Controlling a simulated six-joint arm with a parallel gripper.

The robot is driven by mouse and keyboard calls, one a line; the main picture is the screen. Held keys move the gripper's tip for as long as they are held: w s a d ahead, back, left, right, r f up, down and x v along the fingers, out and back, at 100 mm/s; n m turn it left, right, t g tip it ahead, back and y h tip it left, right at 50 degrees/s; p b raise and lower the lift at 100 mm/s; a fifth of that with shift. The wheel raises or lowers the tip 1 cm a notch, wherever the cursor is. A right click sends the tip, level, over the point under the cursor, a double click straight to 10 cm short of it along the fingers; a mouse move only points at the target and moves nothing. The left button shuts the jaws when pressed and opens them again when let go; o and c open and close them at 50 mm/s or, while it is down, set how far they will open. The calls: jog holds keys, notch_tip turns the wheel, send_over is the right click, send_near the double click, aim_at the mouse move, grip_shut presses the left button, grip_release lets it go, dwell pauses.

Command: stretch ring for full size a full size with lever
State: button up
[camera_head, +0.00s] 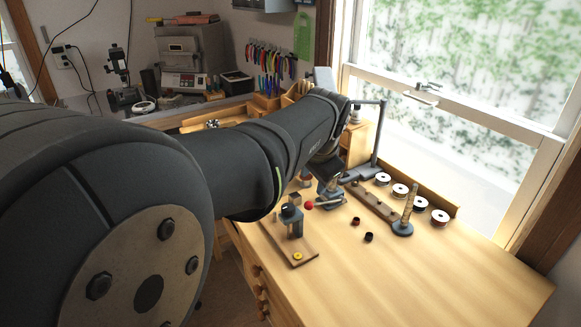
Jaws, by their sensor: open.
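My gripper (328,177) is at the far end of my arm, over the back of the bench; its fingers are small and partly hidden, and I see nothing held in them. Below it is a blue-grey metal tool (331,196), likely the ring stretcher. A lever with a red ball knob (309,206) points left from it. A small yellow ring-like piece (297,256) lies at the front end of a wooden board (308,251). A blue-grey device (292,220) with a black top stands on that board. I cannot tell whether a ring is on the stretcher.
A tapered mandrel (407,208) stands upright on a round base. Several white spools (400,190) line the window side. A grey lamp-like stand (378,140) rises at the back. The front right of the bench (440,275) is clear.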

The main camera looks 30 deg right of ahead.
jog(key=shift+s+a+r, duration=0.1)
jog(key=shift+s+r, duration=0.05)
jog(key=shift+r, duration=0.2)
jog(key=c, duration=0.6)
jog(key=shift+d+n, duration=0.3)
jog(key=shift+n, duration=0.1)
jog(key=c, duration=0.3)
jog(key=w+d+n+y, duration=0.1)
jog(key=n, duration=0.2)
jog(key=d+r+n+g+y, duration=0.1)
jog(key=d+n, duration=0.1)
jog(key=n, duration=0.2)
jog(key=w+d+n+y, duration=0.1)
jog(key=d+n, duration=0.1)
jog(key=n, duration=0.1)
jog(key=shift+w+d+r+n+y, duration=0.25)
jog(key=shift+w+r+n+y, duration=0.05)
jog(key=shift+y, duration=0.1)
grip_shut()
jog(key=n+g+y, duration=0.1)
jog(key=n, duration=0.4)
send_near(310, 203)
jog(key=x, duration=0.6)
jog(key=shift+w+d+f, duration=0.1)
jog(key=shift+f, duration=0.3)
